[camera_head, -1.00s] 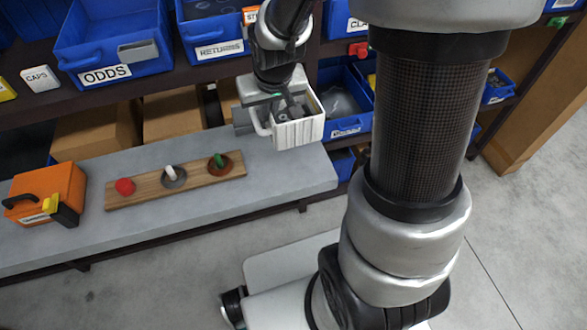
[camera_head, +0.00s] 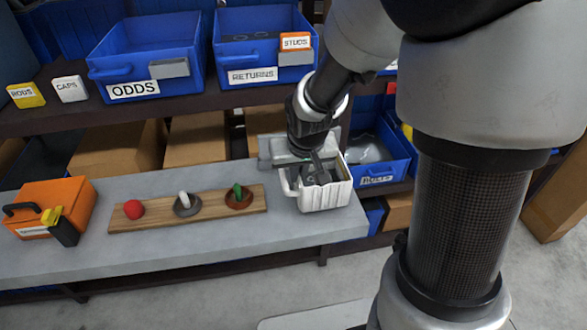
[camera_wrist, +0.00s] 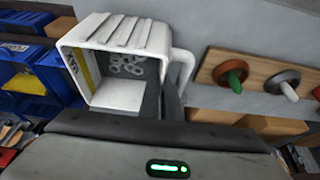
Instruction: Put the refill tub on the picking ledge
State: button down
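The refill tub is a white ribbed tub (camera_head: 325,197) with a side handle, at the right end of the grey picking ledge (camera_head: 225,240). It looks upright in the head view; I cannot tell whether its base touches the ledge. My gripper (camera_head: 312,178) comes down from above and is shut on the tub's wall on the handle side. In the wrist view the tub (camera_wrist: 140,30) fills the upper left, with ring-shaped grey parts inside and dark fingers (camera_wrist: 166,98) at its wall. The fingertips are partly hidden by the tub.
A wooden board (camera_head: 160,217) with red, grey-white and green-brown knobs lies left of the tub. An orange case (camera_head: 60,200) stands at the ledge's left. Blue bins marked ODDS (camera_head: 150,55) and RETURNS (camera_head: 255,45) sit on the shelf above. A blue bin (camera_head: 390,165) is behind right.

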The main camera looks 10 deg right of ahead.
jog(key=shift+f, duration=0.9)
jog(key=shift+f, duration=0.1)
jog(key=c, duration=2)
grip_release()
